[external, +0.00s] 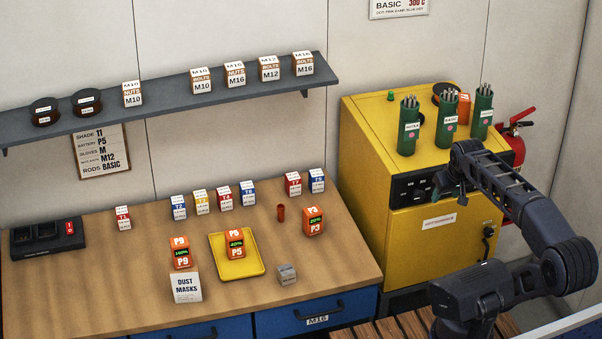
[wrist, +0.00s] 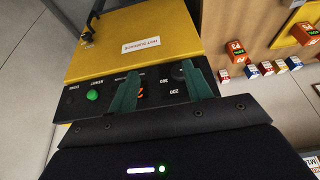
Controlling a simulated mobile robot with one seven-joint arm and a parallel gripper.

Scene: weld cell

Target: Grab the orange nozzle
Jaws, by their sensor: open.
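The orange nozzle (external: 281,212) is a small orange-red cylinder. It stands upright on the wooden bench (external: 120,273), left of the P3 battery, in the external view. I cannot pick it out in the wrist view. My gripper (external: 448,187) is in front of the yellow cabinet, well to the right of the nozzle and apart from it. In the wrist view my gripper (wrist: 161,70) has its two green fingers spread with nothing held between them.
The orange P3 battery (external: 313,222) stands close to the nozzle. Several small labelled boxes line up behind it. A yellow tray (external: 259,270) holds the P5 battery. The yellow cabinet (external: 370,150) carries green rod holders.

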